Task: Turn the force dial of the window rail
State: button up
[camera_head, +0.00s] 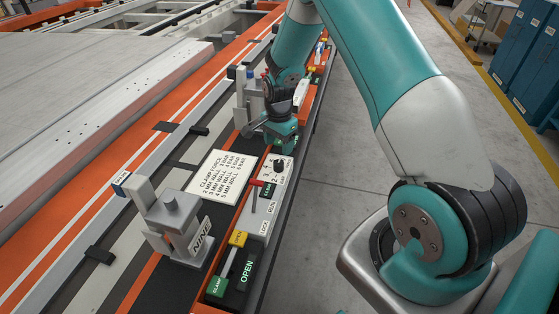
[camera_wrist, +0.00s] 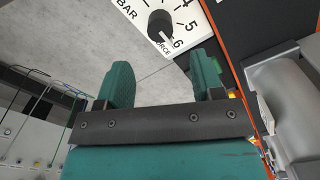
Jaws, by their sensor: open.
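The force dial is a black round knob (camera_head: 279,165) on a white scale plate on the orange-edged rail, in the middle of the head view. The knob also shows near the top of the wrist view (camera_wrist: 161,26), with "BAR", 4, 5 and 6 printed around it. A pale mark shows on the knob, its exact setting hard to read. My gripper (camera_head: 281,146) hangs just beyond the dial in the head view. In the wrist view its two green fingers (camera_wrist: 162,65) are apart and empty, with the knob ahead of the gap, not between them.
A white "CLAMP FORCE" card (camera_head: 219,176) lies left of the dial. A grey clamp marked "NINE" (camera_head: 178,225) stands nearer. A red-handled lock/run lever (camera_head: 255,195) and a yellow-tipped clamp/open lever (camera_head: 235,245) sit nearby. Another grey clamp (camera_head: 250,98) stands close beside my gripper. Open floor lies right.

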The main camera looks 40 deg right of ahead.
aim_at(279, 162)
notch_tip(279, 162, down, 8)
jog(key=shift+f+p, duration=0.15)
jog(key=shift+p, duration=0.35)
jog(key=shift+c, duration=0.2)
jog(key=shift+w, duration=0.1)
jog(key=c, duration=0.9)
